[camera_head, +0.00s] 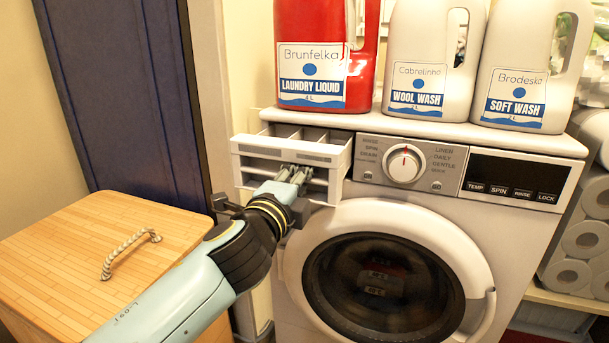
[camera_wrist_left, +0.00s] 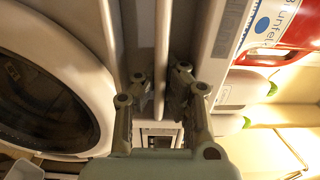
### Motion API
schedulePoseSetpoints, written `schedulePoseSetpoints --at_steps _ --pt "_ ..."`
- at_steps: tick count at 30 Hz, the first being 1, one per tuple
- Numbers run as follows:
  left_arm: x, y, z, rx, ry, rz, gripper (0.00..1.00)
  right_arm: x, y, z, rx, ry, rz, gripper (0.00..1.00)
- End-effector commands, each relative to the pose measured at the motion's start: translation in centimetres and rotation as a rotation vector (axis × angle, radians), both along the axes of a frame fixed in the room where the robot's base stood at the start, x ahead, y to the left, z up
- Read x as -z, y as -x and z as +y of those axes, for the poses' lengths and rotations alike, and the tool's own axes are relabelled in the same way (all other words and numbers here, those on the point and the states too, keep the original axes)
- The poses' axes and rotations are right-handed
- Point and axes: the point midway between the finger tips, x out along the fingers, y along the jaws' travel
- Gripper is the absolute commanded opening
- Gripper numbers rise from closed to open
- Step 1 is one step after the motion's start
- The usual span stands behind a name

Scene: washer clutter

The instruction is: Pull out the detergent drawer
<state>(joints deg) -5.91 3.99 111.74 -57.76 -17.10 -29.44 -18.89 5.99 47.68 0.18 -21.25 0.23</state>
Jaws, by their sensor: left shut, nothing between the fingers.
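The detergent drawer (camera_head: 243,147) stands out from the washer's upper left, its top and compartments showing. My left gripper (camera_head: 296,172) is at the drawer's front, its fingertips in the recess below the upper grey strip. It is shut with nothing held. In the left wrist view the fingers (camera_wrist_left: 160,84) lie close against the drawer front (camera_wrist_left: 146,30), seen sideways; whether they touch it I cannot tell. The gripper and wrist hide part of the drawer's lower front. My right gripper is not in view.
A red laundry bottle (camera_head: 322,32) and white wool wash (camera_head: 415,60) and soft wash (camera_head: 510,70) bottles stand on the washer. The dial (camera_head: 404,163) is right of the drawer, the round door (camera_head: 385,282) below. A wooden box (camera_head: 60,250) stands left.

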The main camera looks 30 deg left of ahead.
Motion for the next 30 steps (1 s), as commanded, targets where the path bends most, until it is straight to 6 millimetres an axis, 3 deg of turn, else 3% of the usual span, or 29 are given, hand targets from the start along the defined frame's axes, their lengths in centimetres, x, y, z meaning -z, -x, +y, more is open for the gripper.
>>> schedulePoseSetpoints --at_steps 12,30 --pt "0.3 2.3 -0.6 0.0 0.002 0.005 0.0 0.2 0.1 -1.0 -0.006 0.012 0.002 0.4" --pt "0.4 3.5 -0.8 0.0 0.002 0.006 0.0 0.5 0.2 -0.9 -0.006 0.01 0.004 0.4"
